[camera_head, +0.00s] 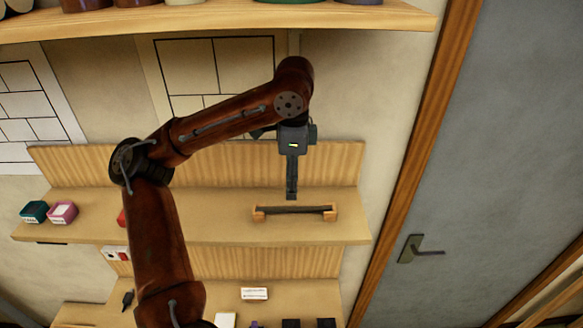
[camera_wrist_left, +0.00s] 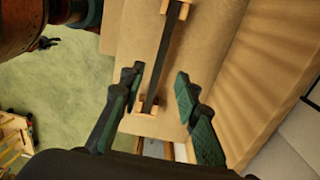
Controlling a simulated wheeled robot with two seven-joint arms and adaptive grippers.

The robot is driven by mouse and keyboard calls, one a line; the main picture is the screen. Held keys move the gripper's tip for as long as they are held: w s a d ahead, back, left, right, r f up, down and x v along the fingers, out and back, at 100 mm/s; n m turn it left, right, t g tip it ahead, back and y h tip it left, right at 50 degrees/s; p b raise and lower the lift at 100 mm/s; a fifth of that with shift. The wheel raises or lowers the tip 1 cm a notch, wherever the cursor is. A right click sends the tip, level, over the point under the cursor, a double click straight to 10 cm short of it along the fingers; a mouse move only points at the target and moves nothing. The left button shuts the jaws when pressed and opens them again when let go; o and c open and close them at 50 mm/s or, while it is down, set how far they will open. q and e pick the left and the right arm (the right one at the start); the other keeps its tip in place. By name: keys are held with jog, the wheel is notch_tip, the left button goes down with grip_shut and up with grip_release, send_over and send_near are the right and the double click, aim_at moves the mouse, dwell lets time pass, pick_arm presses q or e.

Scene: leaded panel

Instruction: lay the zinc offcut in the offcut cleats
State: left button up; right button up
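The zinc offcut (camera_head: 293,210) is a dark, narrow bar. It lies across the offcut cleats (camera_head: 258,214), two small wooden blocks on the middle shelf, with one end at each block. In the left wrist view the bar (camera_wrist_left: 164,58) runs between the far block and the near cleat (camera_wrist_left: 145,107). My left gripper (camera_head: 291,196) points down just above and behind the bar in the head view. In the left wrist view its fingers (camera_wrist_left: 159,76) are spread apart with nothing gripped between them. My right gripper is in neither view.
The middle shelf (camera_head: 215,230) has a wooden back board (camera_head: 335,160) behind the cleats. A green box (camera_head: 35,211) and a pink box (camera_head: 62,212) stand at its left. An upper shelf (camera_head: 380,17) overhangs. A grey door (camera_head: 490,150) is at right.

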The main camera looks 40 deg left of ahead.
pick_arm(q)
jog(key=shift+r, duration=2.45)
